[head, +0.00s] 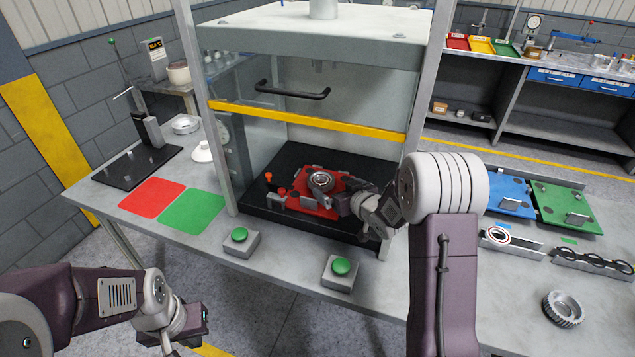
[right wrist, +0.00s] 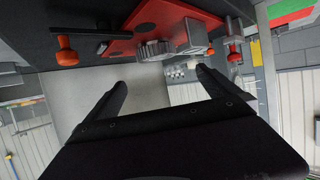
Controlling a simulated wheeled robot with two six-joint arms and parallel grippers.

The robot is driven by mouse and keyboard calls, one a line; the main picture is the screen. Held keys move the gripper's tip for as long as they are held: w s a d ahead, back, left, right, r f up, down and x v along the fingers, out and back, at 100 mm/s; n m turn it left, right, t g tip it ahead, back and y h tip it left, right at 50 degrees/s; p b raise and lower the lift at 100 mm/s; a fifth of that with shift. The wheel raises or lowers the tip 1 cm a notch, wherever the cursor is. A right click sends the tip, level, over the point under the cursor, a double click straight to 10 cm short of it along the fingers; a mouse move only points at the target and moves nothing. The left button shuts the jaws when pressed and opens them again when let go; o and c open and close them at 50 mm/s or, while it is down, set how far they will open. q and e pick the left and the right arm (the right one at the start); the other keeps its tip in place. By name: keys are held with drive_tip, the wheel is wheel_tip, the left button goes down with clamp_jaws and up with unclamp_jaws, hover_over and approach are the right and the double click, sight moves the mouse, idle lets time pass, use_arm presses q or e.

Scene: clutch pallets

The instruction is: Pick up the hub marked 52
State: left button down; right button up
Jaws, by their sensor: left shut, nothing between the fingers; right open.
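No marking 52 is readable in either view. A round metal part (head: 321,181) sits on a red pallet (head: 312,205) inside the press. In the right wrist view a toothed metal part (right wrist: 156,50) shows against the red plate (right wrist: 120,48), beside a grey block (right wrist: 195,36). My right gripper (head: 346,204) reaches into the press at the pallet's right side, partly hidden by its own wrist. My left gripper (head: 192,330) is shut and empty, low in front of the table.
The press has a raised guard with a yellow bar (head: 305,117). Two green buttons (head: 239,235) stand at the table's front. Red and green mats (head: 190,212) lie left. Blue and green pallets (head: 565,208), a toothed ring (head: 563,308) and trays lie right.

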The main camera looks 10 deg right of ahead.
approach(319, 176)
drive_tip(key=shift+w+a+f, duration=0.2)
drive_tip(key=shift+w+a, duration=0.05)
drive_tip(key=shift+w, duration=0.35)
drive_tip(key=shift+w+a+p, duration=0.15)
drive_tip(key=shift+p, duration=0.15)
drive_tip(key=x, duration=0.4)
drive_tip(key=shift+d+f+p, duration=0.2)
drive_tip(key=shift+f+p, duration=0.15)
drive_tip(key=shift+w+a+f, duration=0.1)
drive_tip(key=shift+w+f, duration=0.05)
drive_tip(key=shift+w, duration=0.3)
drive_tip(key=shift+s, duration=0.15)
drive_tip(key=shift+c, duration=1.2)
drive_tip(key=c, duration=1.5)
drive_tip(key=shift+c, duration=1.2)
wheel_tip(319, 176, up, 10)
drive_tip(key=shift+p, duration=0.45)
